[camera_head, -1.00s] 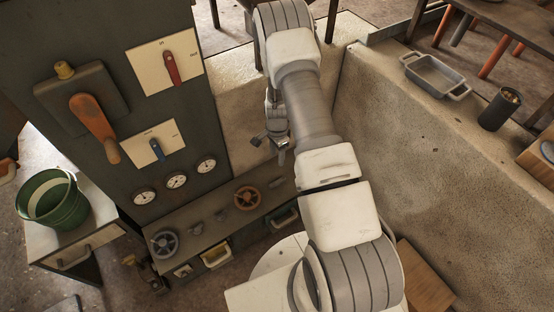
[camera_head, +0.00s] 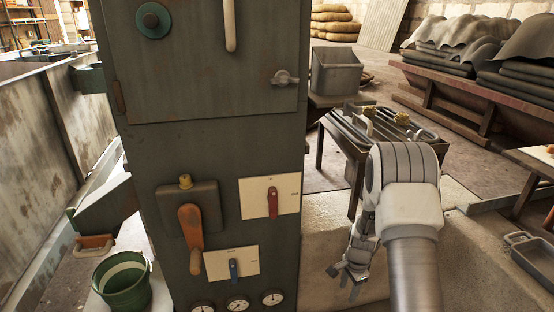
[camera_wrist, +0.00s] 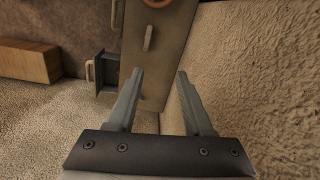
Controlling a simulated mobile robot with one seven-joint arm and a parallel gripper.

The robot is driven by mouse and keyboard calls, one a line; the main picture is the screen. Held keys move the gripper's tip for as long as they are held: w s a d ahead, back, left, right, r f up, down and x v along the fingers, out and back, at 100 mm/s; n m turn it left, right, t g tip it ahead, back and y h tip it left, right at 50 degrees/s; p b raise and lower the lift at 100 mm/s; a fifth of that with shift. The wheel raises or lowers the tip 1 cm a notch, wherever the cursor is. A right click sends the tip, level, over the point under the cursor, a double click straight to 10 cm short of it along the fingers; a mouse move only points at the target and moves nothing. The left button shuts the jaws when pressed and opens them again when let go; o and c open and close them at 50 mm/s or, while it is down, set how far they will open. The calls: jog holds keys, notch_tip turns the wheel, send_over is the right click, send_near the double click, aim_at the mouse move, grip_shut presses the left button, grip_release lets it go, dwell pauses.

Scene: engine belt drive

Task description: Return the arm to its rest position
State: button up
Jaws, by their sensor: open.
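My arm (camera_head: 412,215) rises at the right of the head view, bent at the elbow. My gripper (camera_head: 349,278) hangs at its end, to the right of the dark control cabinet and apart from it. In the wrist view my gripper (camera_wrist: 155,90) has its two fingers spread with nothing between them. Beyond the fingers are a brown panel (camera_wrist: 152,75) with a pale handle and a rough stone wall (camera_wrist: 250,80). Whether the fingers touch anything cannot be told in the head view.
The dark cabinet (camera_head: 205,150) carries an orange lever (camera_head: 191,235), a red switch (camera_head: 272,202) and a blue switch (camera_head: 233,268). A green bucket (camera_head: 122,284) stands at lower left. A table with metal parts (camera_head: 385,130) stands behind my arm. A grey tray (camera_head: 530,258) is at right.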

jog(key=s+a+r+n+t, duration=0.1)
jog(key=s+a+r+n, duration=0.2)
jog(key=r, duration=1)
jog(key=s+a+r+n+t, duration=0.1)
jog(key=s+a+r+n, duration=0.15)
jog(key=r, duration=1.05)
jog(key=s+a+r+n+t, duration=0.15)
jog(key=s+r+n, duration=0.35)
jog(key=s, duration=0.6)
jog(key=s+a+r+n+t, duration=0.15)
jog(key=s+r+n, duration=0.25)
jog(key=s+r, duration=0.5)
notch_tip(320, 180, up, 20)
jog(key=p, duration=2.2)
jog(key=shift+s+d+r, duration=0.2)
jog(key=shift+s+r, duration=0.05)
jog(key=shift+s, duration=0.2)
jog(key=shift+m, duration=0.25)
